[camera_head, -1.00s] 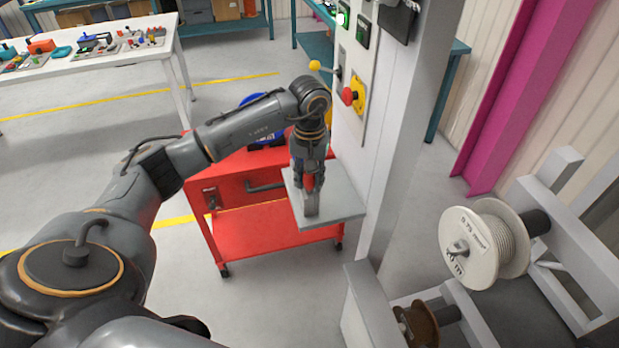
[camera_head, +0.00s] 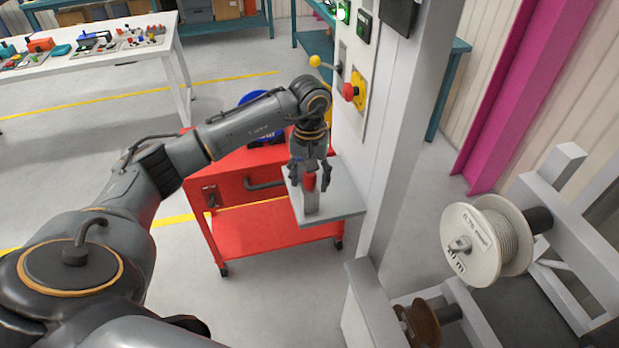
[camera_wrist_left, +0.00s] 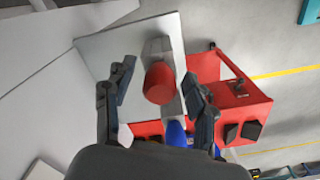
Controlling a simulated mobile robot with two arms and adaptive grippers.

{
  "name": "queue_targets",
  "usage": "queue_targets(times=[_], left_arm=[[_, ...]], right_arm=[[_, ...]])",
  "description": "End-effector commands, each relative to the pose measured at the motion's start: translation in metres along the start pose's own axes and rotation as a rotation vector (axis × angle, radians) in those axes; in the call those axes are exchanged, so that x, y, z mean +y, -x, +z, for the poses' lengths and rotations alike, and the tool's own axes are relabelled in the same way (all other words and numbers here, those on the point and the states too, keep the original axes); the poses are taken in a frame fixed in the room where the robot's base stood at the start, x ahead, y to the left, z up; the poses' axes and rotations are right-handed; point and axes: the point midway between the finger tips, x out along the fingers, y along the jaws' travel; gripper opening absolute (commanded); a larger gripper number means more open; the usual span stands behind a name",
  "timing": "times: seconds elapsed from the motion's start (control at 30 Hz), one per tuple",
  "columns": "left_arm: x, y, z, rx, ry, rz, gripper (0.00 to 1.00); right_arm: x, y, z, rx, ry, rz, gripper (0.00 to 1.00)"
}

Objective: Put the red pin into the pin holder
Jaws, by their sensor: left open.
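The red pin (camera_head: 310,181) stands upright in the grey pin holder (camera_head: 311,203) on a small grey shelf (camera_head: 342,200) fixed to the panel post. My left gripper (camera_head: 310,184) is open, its fingers on either side of the pin's red top and apart from it. In the left wrist view the red pin (camera_wrist_left: 159,83) shows between the open fingers (camera_wrist_left: 155,95), with the grey holder (camera_wrist_left: 158,47) behind it. The pin's lower part is hidden in the holder. My right gripper is not in view.
A red cart (camera_head: 232,187) stands below and behind the shelf. The post carries a red stop button (camera_head: 349,92) and a yellow-knobbed lever (camera_head: 315,61) close to my arm. A white cable reel (camera_head: 470,245) is at the right. A white table (camera_head: 95,62) with small parts is far left.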

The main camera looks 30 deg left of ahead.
Motion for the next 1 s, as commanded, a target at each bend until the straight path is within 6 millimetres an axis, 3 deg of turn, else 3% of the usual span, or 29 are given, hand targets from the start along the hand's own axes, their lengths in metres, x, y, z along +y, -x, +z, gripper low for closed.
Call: queue_targets(times=[0.17,0.5,0.7,1.0], left_arm=[[0.000,0.011,-0.001,0.004,0.000,0.001,0.56],[0.000,0.080,-0.001,0.005,0.000,0.002,0.56],[0.000,0.110,-0.001,0.002,0.000,0.001,0.56],[0.000,0.120,0.000,0.000,0.000,0.000,0.56]], right_arm=[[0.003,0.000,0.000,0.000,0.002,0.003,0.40],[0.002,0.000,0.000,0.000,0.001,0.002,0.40],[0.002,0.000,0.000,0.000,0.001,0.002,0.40],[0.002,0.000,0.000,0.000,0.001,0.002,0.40]])
